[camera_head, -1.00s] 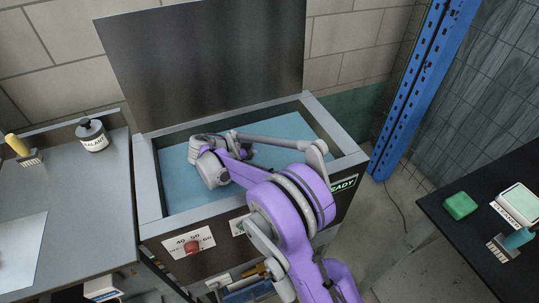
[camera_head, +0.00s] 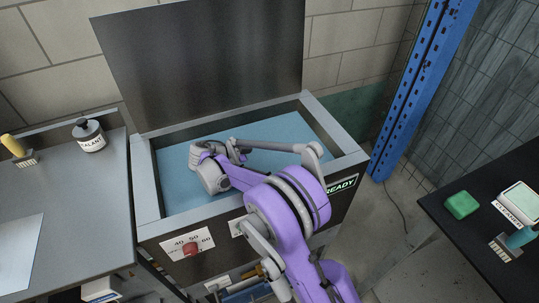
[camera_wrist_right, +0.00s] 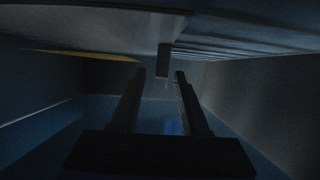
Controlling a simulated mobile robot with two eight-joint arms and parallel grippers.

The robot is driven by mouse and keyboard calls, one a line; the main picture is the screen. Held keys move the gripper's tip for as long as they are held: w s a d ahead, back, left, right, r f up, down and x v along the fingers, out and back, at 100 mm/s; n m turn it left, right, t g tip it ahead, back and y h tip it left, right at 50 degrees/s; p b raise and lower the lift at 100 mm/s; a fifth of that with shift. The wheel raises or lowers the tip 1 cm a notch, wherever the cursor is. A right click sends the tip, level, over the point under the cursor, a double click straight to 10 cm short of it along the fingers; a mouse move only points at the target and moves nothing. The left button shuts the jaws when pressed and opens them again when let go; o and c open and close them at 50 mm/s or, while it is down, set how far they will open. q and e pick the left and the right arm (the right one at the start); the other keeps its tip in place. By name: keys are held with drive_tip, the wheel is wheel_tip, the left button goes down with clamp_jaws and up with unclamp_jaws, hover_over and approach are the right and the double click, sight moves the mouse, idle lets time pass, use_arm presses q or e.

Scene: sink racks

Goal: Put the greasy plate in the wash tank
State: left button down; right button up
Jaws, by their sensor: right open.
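The wash tank (camera_head: 146,187) stands open in the middle of the head view, its lid (camera_head: 205,65) raised and blue liquid (camera_head: 285,130) inside. My right arm reaches over the tank's front rim, with its wrist low at the liquid. The right gripper's fingers are hidden in the head view. In the right wrist view the right gripper (camera_wrist_right: 160,82) is open, its two dark fingers apart with nothing visible between them. That view is dark and bluish, with a pale flat surface (camera_wrist_right: 100,38) above; I cannot tell what it is. I cannot make out the greasy plate. My left gripper is not in view.
A grey bench (camera_head: 75,215) at left holds a sealant bottle (camera_head: 90,135) and a yellow-handled brush (camera_head: 18,150). A black table at right holds a green block (camera_head: 461,205). A blue post (camera_head: 415,100) stands behind.

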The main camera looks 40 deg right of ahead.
drive_tip(key=shift+r, duration=0.25)
drive_tip(key=p+v, duration=0.1)
drive_tip(key=v, duration=0.6)
drive_tip(key=shift+a+r, duration=0.25)
